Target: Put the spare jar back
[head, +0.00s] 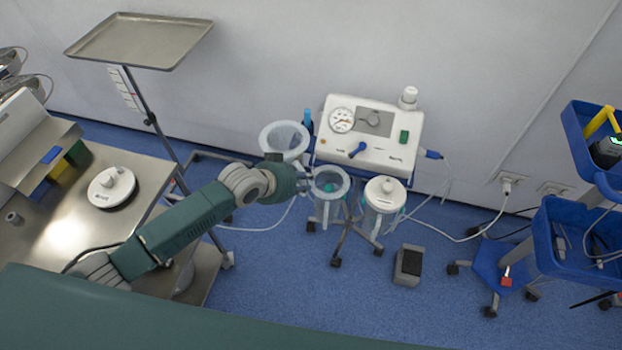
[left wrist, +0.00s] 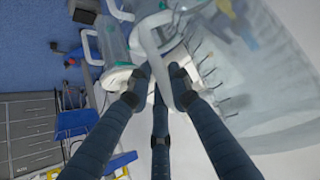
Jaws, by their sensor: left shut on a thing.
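My left gripper (head: 303,180) reaches in from the left to the suction unit (head: 368,130). In the left wrist view its fingers (left wrist: 160,82) are shut on a pale curved strip that looks like the handle of a clear jar. The large clear jar (left wrist: 245,75) fills the right of that view. In the head view this seems to be the open clear jar (head: 285,137), upright beside the gripper. A second open jar (head: 328,182) and a jar with a white lid (head: 385,194) are at the unit's front. The jars' bases are partly hidden.
A white round lid (head: 112,187) lies on the steel table (head: 60,240) at left. A tray stand (head: 140,40) is behind. A foot pedal (head: 408,264) is on the floor, with cables near it. A blue cart (head: 570,240) stands at right. A green surface (head: 150,310) lies in front.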

